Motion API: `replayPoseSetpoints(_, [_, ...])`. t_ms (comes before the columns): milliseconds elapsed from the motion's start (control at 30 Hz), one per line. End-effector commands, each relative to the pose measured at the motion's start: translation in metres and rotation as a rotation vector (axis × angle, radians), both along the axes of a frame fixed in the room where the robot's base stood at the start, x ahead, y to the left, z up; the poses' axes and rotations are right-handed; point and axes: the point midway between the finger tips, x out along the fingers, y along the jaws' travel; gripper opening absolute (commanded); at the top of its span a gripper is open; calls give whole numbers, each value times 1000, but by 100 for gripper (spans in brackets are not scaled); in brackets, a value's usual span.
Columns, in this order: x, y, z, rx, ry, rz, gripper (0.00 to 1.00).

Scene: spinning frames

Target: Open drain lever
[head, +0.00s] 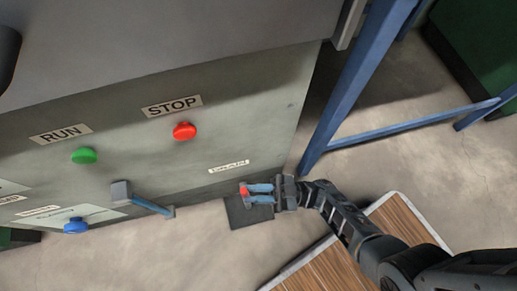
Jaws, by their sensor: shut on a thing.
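The DRAIN label (229,166) is on the lower right of the grey machine panel. Just below it, the drain lever (244,189) shows a small red end beside a dark plate (237,212). My gripper (251,193) reaches in from the right with its blue fingers around the lever's red end, shut on it. The fingers hide most of the lever, so its exact angle cannot be told.
A green RUN button (84,156), a red STOP button (184,131) and a blue knob (76,226) are on the panel. A blue-handled lever (150,205) is left of my gripper. A blue frame (345,85) stands right; slatted wood (325,262) lies below.

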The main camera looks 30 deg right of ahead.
Motion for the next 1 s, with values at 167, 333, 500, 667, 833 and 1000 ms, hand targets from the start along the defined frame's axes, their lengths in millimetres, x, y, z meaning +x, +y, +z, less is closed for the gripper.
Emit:
replayPoseSetpoints(167, [0, 1, -2, 28, -7, 0, 0])
replayPoseSetpoints(333, [0, 1, -2, 39, -11, -2, 0])
replayPoseSetpoints(500, [0, 0, -2, 40, -12, -3, 0])
replayPoseSetpoints(667, [0, 0, -2, 40, -12, -3, 0])
replayPoseSetpoints(833, [0, 0, -2, 40, -12, -3, 34])
replayPoseSetpoints(1000, [0, 0, -2, 41, -12, -2, 44])
